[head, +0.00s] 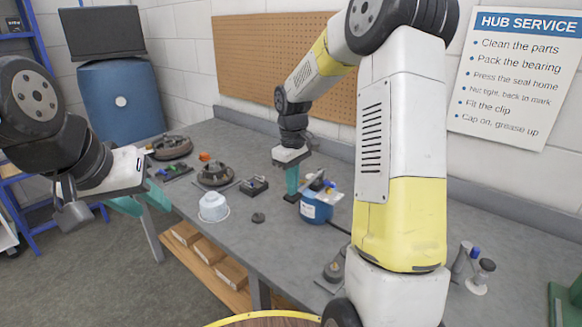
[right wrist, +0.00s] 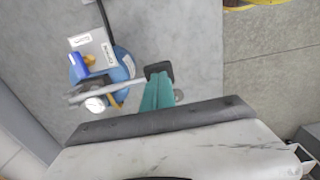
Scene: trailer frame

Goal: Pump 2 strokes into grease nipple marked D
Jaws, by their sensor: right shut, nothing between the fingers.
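A blue grease pump (head: 316,209) with a pale label, a lever and a plate on top stands on the grey bench; it also shows in the right wrist view (right wrist: 119,73). A labelled grey plate (right wrist: 97,45) and a metal lever (right wrist: 98,93) are seen there. My right gripper (head: 292,192) is shut and empty, pointing down just left of the pump. Its teal fingers (right wrist: 158,72) are close beside the lever end; I cannot tell if they touch. My left gripper (head: 146,206) is open and empty, off the bench's left edge. I cannot make out a nipple marked D.
A white cap (head: 213,208), a small dark puck (head: 258,217), a dark box (head: 254,185) and round hub parts (head: 215,175) lie on the bench. A black hose (head: 339,230) runs from the pump. Small cylinders (head: 480,277) stand at right. My right arm hides part of the bench.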

